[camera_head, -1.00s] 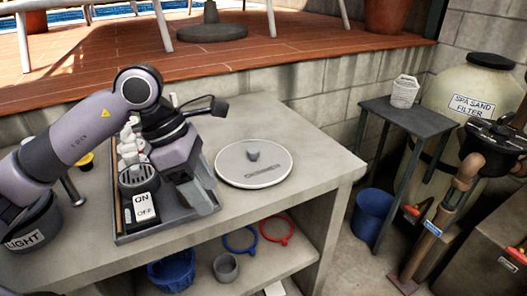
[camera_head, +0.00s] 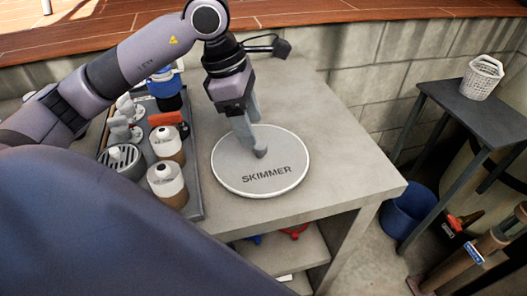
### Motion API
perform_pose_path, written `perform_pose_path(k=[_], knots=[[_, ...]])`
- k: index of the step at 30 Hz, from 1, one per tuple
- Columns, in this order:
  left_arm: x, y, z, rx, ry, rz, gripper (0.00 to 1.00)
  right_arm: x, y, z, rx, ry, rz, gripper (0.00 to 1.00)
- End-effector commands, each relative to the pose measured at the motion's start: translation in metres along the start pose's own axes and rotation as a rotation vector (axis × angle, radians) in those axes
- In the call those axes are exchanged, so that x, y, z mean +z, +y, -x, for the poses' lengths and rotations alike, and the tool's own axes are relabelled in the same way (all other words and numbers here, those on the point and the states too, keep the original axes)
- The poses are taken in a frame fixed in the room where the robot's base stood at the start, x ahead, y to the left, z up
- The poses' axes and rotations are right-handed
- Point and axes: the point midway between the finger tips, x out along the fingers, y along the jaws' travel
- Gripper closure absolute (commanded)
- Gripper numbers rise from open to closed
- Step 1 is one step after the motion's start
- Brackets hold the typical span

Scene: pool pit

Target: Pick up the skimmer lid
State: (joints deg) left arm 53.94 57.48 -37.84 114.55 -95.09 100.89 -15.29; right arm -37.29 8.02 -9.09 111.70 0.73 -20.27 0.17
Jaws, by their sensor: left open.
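The skimmer lid (camera_head: 232,169) is a round, light grey disc with a white rim and the word SKIMMER. It lies flat on the stone counter in the head view. A small grey knob (camera_head: 260,152) stands near its middle. My left gripper (camera_head: 252,140) points down over the lid with its fingertips at the knob. Its jaws are open, and the near finger partly covers the knob. I cannot tell whether the fingers touch it or stand on both sides of it. My right gripper is not in view.
A grey tray (camera_head: 196,207) left of the lid holds bottles, white fittings and a round grated piece. The counter (camera_head: 345,180) is clear right of the lid. A side table (camera_head: 465,112) with a white basket (camera_head: 482,78) and a blue bucket (camera_head: 405,212) stand farther right.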

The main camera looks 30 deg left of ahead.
Motion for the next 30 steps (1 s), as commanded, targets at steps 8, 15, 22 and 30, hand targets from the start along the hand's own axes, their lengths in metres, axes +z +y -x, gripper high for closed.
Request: perform_pose_path(k=[8, 15, 22, 30], knots=[[0.002, 0.001, -0.04, -0.004, 0.001, 0.0, 0.39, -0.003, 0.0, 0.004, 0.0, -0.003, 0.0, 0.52], [0.002, 0.001, -0.05, -0.001, -0.001, -0.001, 0.39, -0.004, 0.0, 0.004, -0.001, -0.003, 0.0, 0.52], [0.002, 0.001, -0.05, -0.001, -0.001, -0.001, 0.82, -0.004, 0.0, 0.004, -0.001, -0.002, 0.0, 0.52], [0.003, 0.002, -0.049, 0.0, -0.002, -0.001, 1.0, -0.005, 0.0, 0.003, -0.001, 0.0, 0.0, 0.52]])
